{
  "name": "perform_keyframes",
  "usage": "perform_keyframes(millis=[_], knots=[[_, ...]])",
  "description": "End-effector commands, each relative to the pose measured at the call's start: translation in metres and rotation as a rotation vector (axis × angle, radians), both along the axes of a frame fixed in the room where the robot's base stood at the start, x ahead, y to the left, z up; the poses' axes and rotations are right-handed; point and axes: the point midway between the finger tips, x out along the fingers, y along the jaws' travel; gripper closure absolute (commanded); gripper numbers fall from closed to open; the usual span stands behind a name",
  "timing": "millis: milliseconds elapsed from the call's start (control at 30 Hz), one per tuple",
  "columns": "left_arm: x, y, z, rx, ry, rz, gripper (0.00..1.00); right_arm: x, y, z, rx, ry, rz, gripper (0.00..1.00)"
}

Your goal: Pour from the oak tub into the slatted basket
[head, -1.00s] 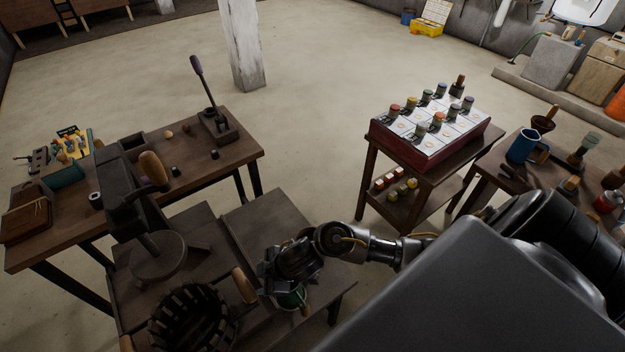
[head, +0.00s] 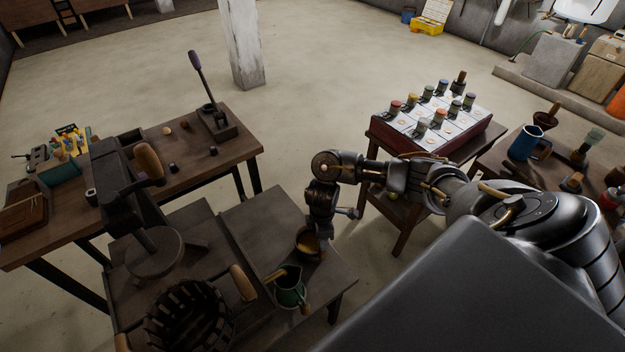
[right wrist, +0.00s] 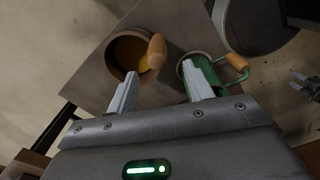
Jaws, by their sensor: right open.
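A round brown tub (head: 308,243), which I take for the oak tub, stands on the low table near its right edge. In the right wrist view the tub (right wrist: 113,58) has something orange-yellow inside and a wooden handle (right wrist: 157,46). The slatted basket (head: 160,328) of dark staves stands at the lower left, with a wooden handle (head: 243,283) beside its rim. My right gripper (head: 320,238) is just above the tub in the head view. In the wrist view its fingers (right wrist: 158,88) are apart and empty, with the tub's handle ahead between them. My left gripper is out of view.
A green jug (head: 291,288) with a wooden handle stands close to the tub; it is near the right finger in the wrist view (right wrist: 208,78). A dark press-like stand (head: 150,250) rises behind the basket. Bare tabletop (head: 250,220) lies left of the tub.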

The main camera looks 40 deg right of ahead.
Motion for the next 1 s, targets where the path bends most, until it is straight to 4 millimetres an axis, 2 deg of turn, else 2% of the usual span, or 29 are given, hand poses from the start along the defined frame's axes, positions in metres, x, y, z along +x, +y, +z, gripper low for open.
perform_keyframes(millis=[33,100,333,433,700,967,1000], knots=[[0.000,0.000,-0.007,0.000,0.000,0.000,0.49,0.000,0.001,-0.011,0.001,0.000,-0.001,0.49],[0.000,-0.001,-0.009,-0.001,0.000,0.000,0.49,0.000,0.001,-0.015,0.002,0.001,-0.001,0.49],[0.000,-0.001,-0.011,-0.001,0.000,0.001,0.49,0.000,0.000,-0.020,0.000,0.000,0.001,0.49],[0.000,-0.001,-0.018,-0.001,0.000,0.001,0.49,-0.001,0.000,-0.035,0.003,0.003,-0.001,0.49],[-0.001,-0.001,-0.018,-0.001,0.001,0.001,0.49,0.002,-0.003,-0.066,0.000,-0.001,-0.001,0.49],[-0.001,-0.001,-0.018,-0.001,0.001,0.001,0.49,0.002,-0.003,-0.068,0.000,-0.002,0.002,0.49],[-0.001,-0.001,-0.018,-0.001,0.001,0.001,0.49,0.002,-0.003,-0.068,0.000,-0.002,0.002,0.51]])
